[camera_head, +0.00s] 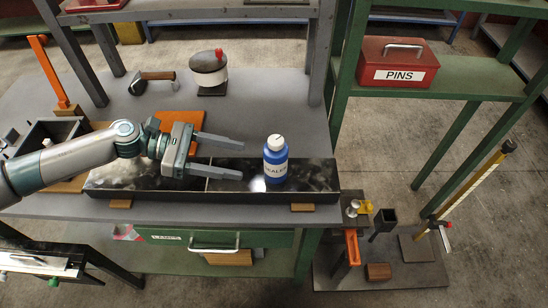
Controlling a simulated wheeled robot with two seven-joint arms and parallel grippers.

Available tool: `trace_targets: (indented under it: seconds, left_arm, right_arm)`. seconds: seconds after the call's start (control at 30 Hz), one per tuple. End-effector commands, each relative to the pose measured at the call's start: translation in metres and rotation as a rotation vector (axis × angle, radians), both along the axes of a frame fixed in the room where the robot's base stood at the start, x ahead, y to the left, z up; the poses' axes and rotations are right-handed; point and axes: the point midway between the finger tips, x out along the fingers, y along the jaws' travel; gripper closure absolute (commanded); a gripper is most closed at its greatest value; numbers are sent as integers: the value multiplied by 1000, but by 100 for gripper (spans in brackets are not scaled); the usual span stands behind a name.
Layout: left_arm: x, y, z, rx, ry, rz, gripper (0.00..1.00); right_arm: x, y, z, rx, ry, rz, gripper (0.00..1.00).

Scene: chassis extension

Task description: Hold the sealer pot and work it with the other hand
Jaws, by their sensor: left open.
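The sealer pot (276,164) is a blue bottle with a white upper part and cap, labelled SEALER. It stands upright near the right end of a glossy black slab on the workbench. My left gripper (242,159) comes in from the left, with its two grey fingers spread and pointing right toward the pot. The fingertips are a little short of the pot, and nothing is between them. My right gripper is not in this view.
The black slab (130,180) lies along the bench front. A hammer (152,80), a red-knobbed pot (209,68) and an orange block (180,119) are behind. A red PINS box (398,64) sits on a green shelf. Grey bench right of the orange block is clear.

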Motion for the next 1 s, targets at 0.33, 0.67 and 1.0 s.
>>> trace_targets:
  seconds: [0.33, 0.67, 1.0]
  left_arm:
    - [0, -13, -2, -1, 1, -1, 42]
    - [0, -48, -13, -1, 3, -1, 42]
    - [0, -84, -26, -2, 0, -1, 42]
  right_arm:
    - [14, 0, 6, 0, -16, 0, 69]
    - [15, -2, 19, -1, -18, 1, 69]
    - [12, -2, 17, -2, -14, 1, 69]
